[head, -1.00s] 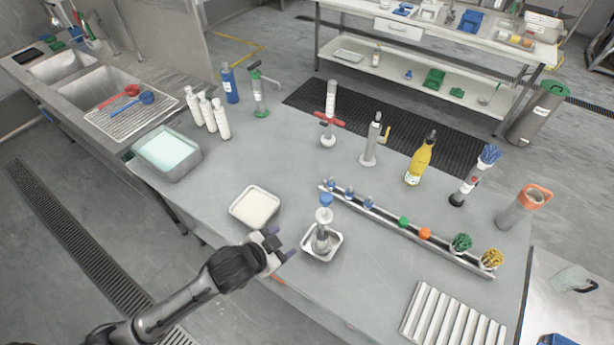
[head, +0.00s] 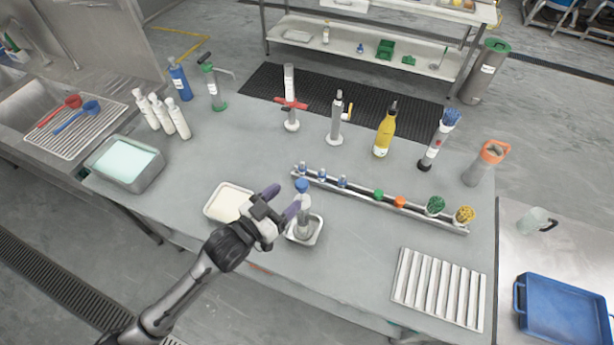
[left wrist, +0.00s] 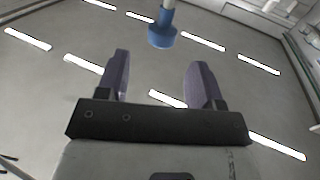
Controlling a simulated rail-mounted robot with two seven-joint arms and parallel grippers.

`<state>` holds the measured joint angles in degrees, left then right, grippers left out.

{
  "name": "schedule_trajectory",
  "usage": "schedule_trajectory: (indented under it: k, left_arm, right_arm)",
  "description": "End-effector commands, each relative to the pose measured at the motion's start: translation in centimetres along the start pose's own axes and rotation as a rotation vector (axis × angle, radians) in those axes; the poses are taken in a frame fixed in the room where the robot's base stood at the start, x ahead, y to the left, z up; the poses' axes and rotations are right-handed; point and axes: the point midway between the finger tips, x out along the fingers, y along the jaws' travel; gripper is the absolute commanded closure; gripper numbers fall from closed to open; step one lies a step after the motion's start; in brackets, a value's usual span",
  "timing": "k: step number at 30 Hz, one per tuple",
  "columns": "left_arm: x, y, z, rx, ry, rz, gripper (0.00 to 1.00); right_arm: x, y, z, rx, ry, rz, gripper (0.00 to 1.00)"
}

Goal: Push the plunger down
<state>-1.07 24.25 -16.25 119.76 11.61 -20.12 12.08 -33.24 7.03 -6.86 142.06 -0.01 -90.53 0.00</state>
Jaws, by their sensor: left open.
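The grinder (head: 305,222) is a pale upright cylinder standing in a small white tray (head: 291,238). Its plunger has a blue knob (head: 302,186) on top, raised above the body. My left gripper (head: 284,200) is open and empty, close to the left front of the grinder and overlapping part of it in the head view. In the left wrist view, the blue knob (left wrist: 162,38) and its pale rod show beyond the gap between the two open fingers (left wrist: 160,78), apart from them. My right gripper is not in view.
A white square dish (head: 228,200) sits just left of the grinder. A long rack (head: 372,201) with blue, green and orange pieces runs behind and to the right. Tall bottles and cylinders stand farther back. A ribbed tray (head: 438,290) lies at front right.

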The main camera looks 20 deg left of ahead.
Motion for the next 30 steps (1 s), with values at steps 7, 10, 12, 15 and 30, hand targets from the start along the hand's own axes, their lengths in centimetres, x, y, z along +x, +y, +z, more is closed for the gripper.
schedule_trajectory:
  k: [7, 10, 12, 15, 30]
  left_arm:
    - [4.5, 0.0, -0.1, 0.000, 0.000, 0.000, 0.39]
    - [5.8, 0.0, -0.1, 0.000, 0.001, 0.000, 0.39]
    - [6.6, 0.0, 0.0, 0.000, 0.000, -0.001, 0.39]
    - [7.4, 0.0, 0.0, 0.001, -0.001, 0.000, 0.39]
    - [8.2, 0.0, 0.0, 0.001, -0.001, 0.000, 0.40]
  right_arm:
    - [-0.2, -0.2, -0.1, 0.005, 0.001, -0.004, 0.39]
    - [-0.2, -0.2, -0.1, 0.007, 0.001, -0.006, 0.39]
    - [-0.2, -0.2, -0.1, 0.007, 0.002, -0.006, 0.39]
    - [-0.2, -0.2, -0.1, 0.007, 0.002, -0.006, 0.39]
    - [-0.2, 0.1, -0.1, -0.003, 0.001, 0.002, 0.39]
